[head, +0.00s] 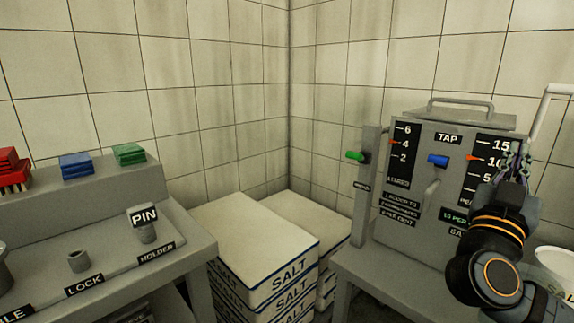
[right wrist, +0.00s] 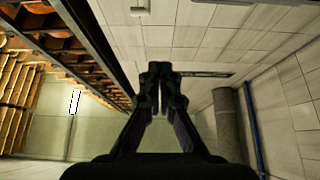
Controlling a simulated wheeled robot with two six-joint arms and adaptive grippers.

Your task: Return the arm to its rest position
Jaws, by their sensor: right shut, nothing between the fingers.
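My right arm comes in at the lower right of the head view. Its gripper (head: 518,160) points upward in front of the right part of the grey tap machine (head: 411,225). In the right wrist view the two fingers of my right gripper (right wrist: 160,72) meet at the tips, with nothing between them. That view looks toward a tiled wall and ceiling area, with shelves of orange cheese wheels (right wrist: 15,95) at the left. My left gripper does not show in the head view.
The machine has a blue knob (head: 437,160), a green knob (head: 355,156) and a handle on top. A white bowl (head: 556,262) stands at the right edge. Salt sacks (head: 255,240) are stacked between the two grey benches. Blue, green and red blocks lie on the left bench (head: 185,240).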

